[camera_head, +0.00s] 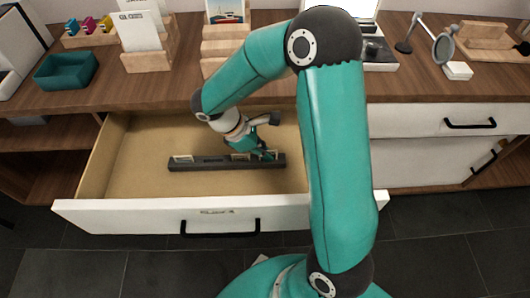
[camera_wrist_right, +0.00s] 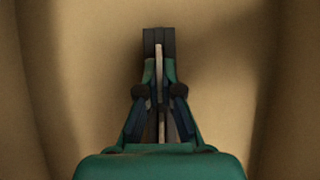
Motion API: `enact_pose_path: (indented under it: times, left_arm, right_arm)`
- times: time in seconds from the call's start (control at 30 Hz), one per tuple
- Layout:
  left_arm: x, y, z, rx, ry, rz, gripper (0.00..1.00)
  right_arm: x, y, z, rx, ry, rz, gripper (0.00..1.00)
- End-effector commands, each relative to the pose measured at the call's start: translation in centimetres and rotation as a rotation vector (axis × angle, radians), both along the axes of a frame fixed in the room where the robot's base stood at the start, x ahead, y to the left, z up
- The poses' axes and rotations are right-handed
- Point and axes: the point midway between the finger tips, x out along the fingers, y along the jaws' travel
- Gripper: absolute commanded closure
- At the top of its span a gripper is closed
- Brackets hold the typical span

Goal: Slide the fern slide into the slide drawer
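The slide drawer (camera_head: 130,160) is pulled open below the counter, with a tan bare floor and a white front. A long dark slotted rack (camera_head: 215,164) lies across it, with a few small pale-edged slides in it, one near its left end (camera_head: 183,158). My right gripper (camera_head: 268,155) reaches down over the rack's right part. In the wrist view, my right gripper (camera_wrist_right: 159,95) is closed on a thin pale slide seen edge-on, the fern slide (camera_wrist_right: 159,62), in line with the dark rack (camera_wrist_right: 151,38). Its picture cannot be seen, nor how deep it sits. My left gripper is out of view.
The wooden counter (camera_head: 110,93) above holds a teal tray (camera_head: 66,71), wooden card holders (camera_head: 148,58) and a round magnifier on a stand (camera_head: 445,46). The drawer's white front (camera_head: 120,218) and side walls bound the space around my gripper. The drawer floor left of the rack is bare.

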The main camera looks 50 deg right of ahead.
Motion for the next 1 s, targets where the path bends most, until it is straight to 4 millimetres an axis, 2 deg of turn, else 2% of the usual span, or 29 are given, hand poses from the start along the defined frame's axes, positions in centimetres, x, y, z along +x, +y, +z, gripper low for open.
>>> enact_pose_path:
  times: [0.03,0.37,0.4,0.57,1.0]
  left_arm:
    - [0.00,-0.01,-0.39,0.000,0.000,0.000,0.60]
    - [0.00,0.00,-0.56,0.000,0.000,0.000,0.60]
    - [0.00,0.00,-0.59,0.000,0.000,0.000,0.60]
    - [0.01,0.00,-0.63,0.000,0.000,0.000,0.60]
    - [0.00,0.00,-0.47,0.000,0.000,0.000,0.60]
  right_arm:
    - [-0.30,0.32,-1.20,0.015,0.010,0.000,1.00]
    - [-0.46,0.31,-1.51,0.016,0.014,-0.005,1.00]
    - [-0.47,0.32,-1.53,0.017,0.014,-0.006,0.90]
    - [-0.48,0.32,-1.57,0.017,0.014,-0.006,0.65]
    - [-0.19,0.37,-1.26,0.016,0.007,0.000,0.65]
